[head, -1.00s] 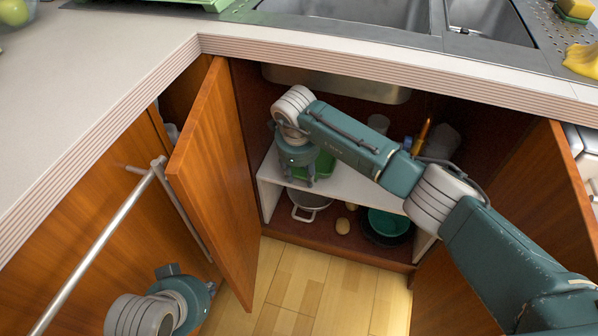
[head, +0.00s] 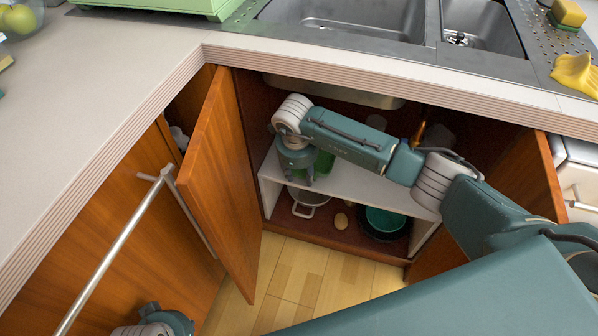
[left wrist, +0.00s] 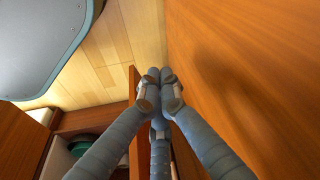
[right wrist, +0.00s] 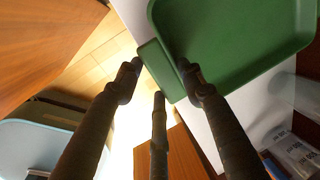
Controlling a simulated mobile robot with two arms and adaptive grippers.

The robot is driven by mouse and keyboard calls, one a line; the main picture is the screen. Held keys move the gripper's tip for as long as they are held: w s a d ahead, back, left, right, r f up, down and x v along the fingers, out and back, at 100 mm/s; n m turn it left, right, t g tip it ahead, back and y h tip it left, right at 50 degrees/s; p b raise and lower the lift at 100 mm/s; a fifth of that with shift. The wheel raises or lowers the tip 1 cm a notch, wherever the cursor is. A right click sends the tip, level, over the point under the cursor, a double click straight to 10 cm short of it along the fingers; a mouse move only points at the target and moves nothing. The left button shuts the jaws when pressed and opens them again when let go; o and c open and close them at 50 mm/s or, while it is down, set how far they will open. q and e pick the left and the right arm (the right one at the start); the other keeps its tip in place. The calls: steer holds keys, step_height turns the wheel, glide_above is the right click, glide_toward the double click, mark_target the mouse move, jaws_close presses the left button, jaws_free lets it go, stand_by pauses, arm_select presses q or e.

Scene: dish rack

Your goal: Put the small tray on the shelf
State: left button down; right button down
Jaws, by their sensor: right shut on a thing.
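The small tray is green, with a raised rim (right wrist: 160,65). Part of it also shows in the head view (head: 324,163), on or just above the white shelf (head: 350,178) inside the open cabinet; I cannot tell whether it rests there. My right gripper (right wrist: 160,75) is shut on the tray's near rim, its fingers on either side of it. In the head view the right gripper (head: 298,178) points down at the shelf's left part and hides some of the tray. My left gripper (left wrist: 160,85) has its fingertips together, with nothing between them, beside a wooden panel.
The open wooden door (head: 218,175) stands left of the cabinet opening. Below the shelf are a pot (head: 308,203), a potato-like item (head: 341,220) and a green bowl (head: 385,220). A sink basin (head: 350,18) and worktop are above. Clear glasses (right wrist: 290,150) stand near the tray.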

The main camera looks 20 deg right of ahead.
steer(key=shift+f, duration=0.15)
arm_select(q)
steer(key=shift+w+b+v, duration=0.15)
steer(key=shift+b+v, duration=0.15)
steer(key=shift+v, duration=0.75)
steer(key=shift+w+b+v, duration=0.2)
steer(key=shift+b+v, duration=0.1)
steer(key=shift+v, duration=0.8)
arm_select(e)
steer(key=shift+f, duration=0.55)
arm_select(q)
steer(key=shift+r, duration=0.15)
steer(key=shift+r, duration=0.2)
arm_select(e)
steer(key=shift+f, duration=0.2)
steer(key=c, duration=1)
jaws_free()
arm_select(q)
steer(key=shift+s+r, duration=0.1)
steer(key=shift+s, duration=0.1)
steer(key=shift+a, duration=0.1)
steer(key=shift+w, duration=0.1)
arm_select(e)
steer(key=d+v, duration=0.1)
steer(key=v, duration=0.6)
steer(key=shift+a+r, duration=0.25)
steer(key=shift+a, duration=0.25)
